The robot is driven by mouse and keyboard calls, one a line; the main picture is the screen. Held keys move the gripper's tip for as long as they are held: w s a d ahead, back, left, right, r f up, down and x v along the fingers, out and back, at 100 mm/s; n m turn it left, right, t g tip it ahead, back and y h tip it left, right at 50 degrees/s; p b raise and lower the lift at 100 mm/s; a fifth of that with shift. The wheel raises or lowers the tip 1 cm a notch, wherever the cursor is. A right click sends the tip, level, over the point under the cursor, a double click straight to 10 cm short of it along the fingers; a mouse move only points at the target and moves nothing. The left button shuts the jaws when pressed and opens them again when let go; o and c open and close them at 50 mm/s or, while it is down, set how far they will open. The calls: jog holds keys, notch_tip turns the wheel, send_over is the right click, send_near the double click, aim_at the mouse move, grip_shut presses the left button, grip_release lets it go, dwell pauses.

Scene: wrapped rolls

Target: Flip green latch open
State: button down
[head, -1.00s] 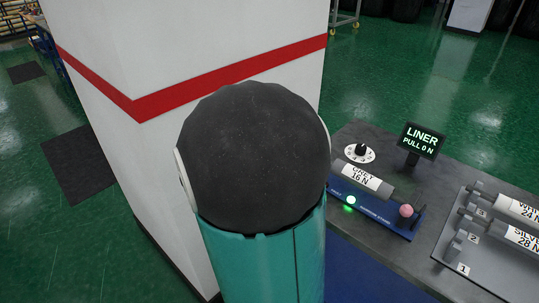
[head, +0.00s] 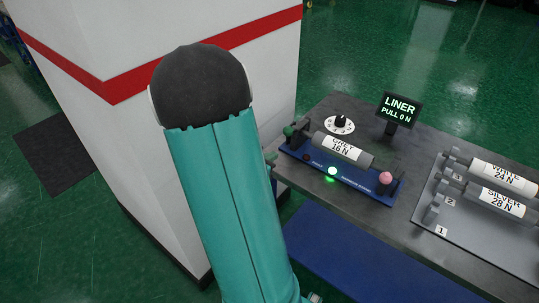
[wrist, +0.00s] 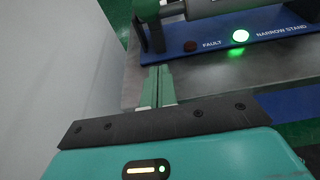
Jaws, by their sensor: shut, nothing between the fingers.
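The green latch (head: 290,131) stands at the left end of the blue narrow stand (head: 376,188), beside the end of the grey 16 N roll (head: 342,149). In the wrist view the latch (wrist: 147,10) is at the top edge and partly cut off. My gripper (wrist: 158,72) is shut and empty, its two pale green fingers together. Its tips are just short of the stand's left end, below the latch in the picture and apart from it. In the head view my arm hides most of the gripper.
A white pillar (head: 215,60) with a red stripe rises close to the left of my arm. A lit sign (head: 398,109) reads LINER PULL 0 N. A dial (head: 340,123) sits behind the roll. A pink knob (head: 386,177) is at the stand's right end. More rolls (head: 500,202) lie at right.

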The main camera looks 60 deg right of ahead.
jog(key=x, duration=0.7)
jog(key=shift+d, duration=0.1)
notch_tip(320, 180, up, 2)
jog(key=shift+r, duration=1)
